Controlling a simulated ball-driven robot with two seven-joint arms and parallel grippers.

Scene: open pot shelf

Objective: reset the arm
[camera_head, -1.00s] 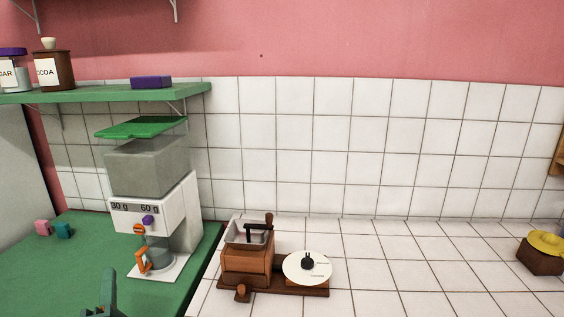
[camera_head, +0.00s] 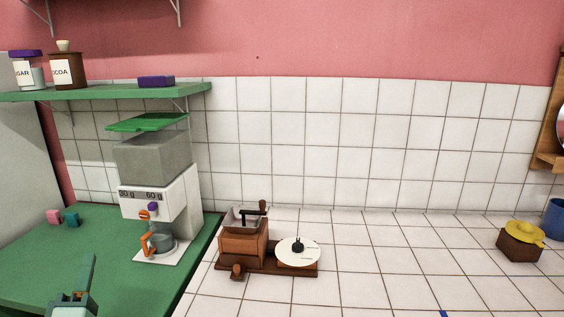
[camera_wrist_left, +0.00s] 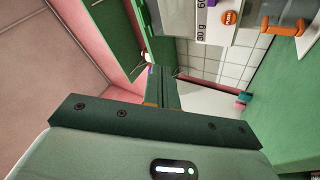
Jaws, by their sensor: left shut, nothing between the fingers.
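My left gripper (camera_head: 84,284) shows at the lower left of the head view, above the green counter (camera_head: 130,290). It is shut and empty, with its fingers together, and they also show in the left wrist view (camera_wrist_left: 164,92). It touches nothing that I can see. The white dispenser (camera_head: 185,205) with a grey hopper and a green lid (camera_head: 148,122) stands behind it and to the right. My right gripper is not in view.
A brown box with a yellow top (camera_head: 521,241) and a blue cup (camera_head: 555,220) are far right. A green shelf (camera_head: 110,93) holds jars. The tiled middle is clear.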

